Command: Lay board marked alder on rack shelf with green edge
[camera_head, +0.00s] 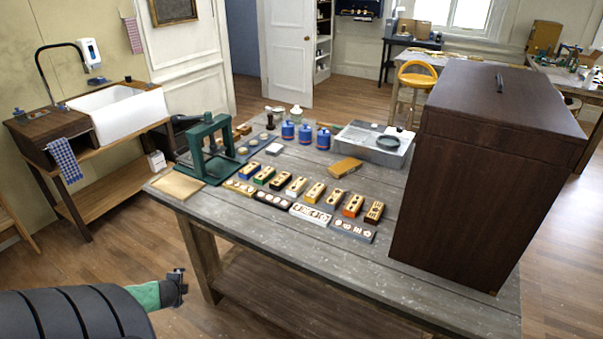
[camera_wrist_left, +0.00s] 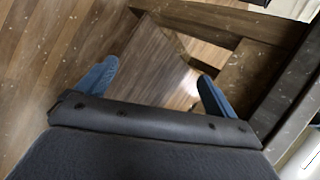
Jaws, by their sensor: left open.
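No board that I can read as marked alder shows, and no rack shelf with a green edge can be made out. A plain pale board (camera_head: 178,186) lies flat at the table's near left corner, and a tan block (camera_head: 345,166) lies near the middle; I see no readable marking on either. My left gripper (camera_head: 177,284) is low in front of the table, apart from everything on it. In the left wrist view its two blue fingers (camera_wrist_left: 155,88) are spread, with only floor and table frame beyond them. My right gripper is not in view.
The grey table (camera_head: 300,255) has a clear front strip. A tall dark brown cabinet (camera_head: 480,170) takes its right end. A green press (camera_head: 208,150) stands at left. Rows of small blocks (camera_head: 315,192), blue jars (camera_head: 305,132) and a grey tray (camera_head: 372,150) fill the middle and back.

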